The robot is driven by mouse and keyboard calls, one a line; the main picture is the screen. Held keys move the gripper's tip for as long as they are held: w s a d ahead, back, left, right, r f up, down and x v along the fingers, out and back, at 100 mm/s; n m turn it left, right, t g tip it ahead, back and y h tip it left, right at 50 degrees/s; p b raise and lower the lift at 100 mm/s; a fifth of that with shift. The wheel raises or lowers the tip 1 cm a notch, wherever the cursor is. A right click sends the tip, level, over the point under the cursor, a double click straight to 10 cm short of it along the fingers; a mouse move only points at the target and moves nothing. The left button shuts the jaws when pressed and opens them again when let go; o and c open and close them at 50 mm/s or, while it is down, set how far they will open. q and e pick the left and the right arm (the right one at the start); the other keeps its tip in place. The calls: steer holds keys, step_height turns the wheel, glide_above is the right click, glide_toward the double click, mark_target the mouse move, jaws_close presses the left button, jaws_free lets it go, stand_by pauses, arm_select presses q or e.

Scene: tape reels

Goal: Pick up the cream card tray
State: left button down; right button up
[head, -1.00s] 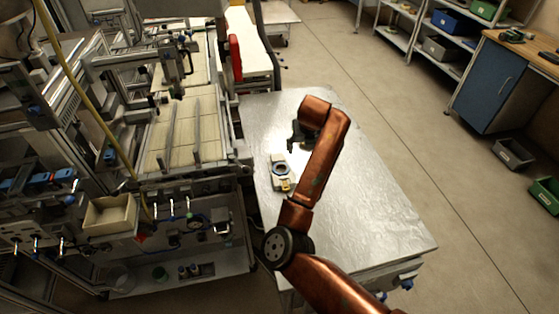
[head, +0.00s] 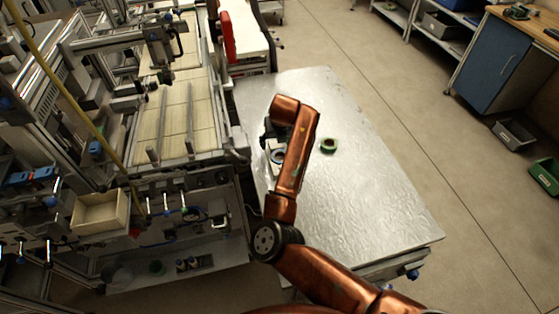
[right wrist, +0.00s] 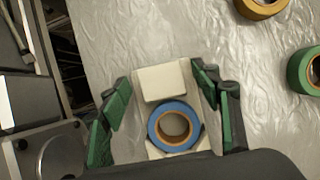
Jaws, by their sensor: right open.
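The cream card tray (right wrist: 163,82) lies on the metal table and carries a blue tape reel (right wrist: 175,127) at its near end. In the head view, the blue reel (head: 277,156) shows beside my copper right arm, which hides part of the tray. My right gripper (right wrist: 161,82) is open, with its green-padded fingers on either side of the tray. I cannot tell whether the fingers touch it. In the head view, my right gripper (head: 268,136) is at the tray's far end, partly hidden by my arm. My left gripper is not in view.
A green tape reel (head: 328,146) lies on the metal table (head: 370,205), right of my arm. A yellow reel (right wrist: 262,4) shows at the top of the wrist view. Machinery with a cream bin (head: 100,212) stands left of the table. The table's right part is clear.

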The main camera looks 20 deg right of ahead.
steer(key=shift+w+f, duration=0.15)
steer(key=shift+c, duration=1.1)
steer(key=c, duration=1.1)
steer(key=shift+c, duration=0.3)
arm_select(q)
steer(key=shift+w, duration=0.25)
arm_select(e)
steer(key=shift+r, duration=0.2)
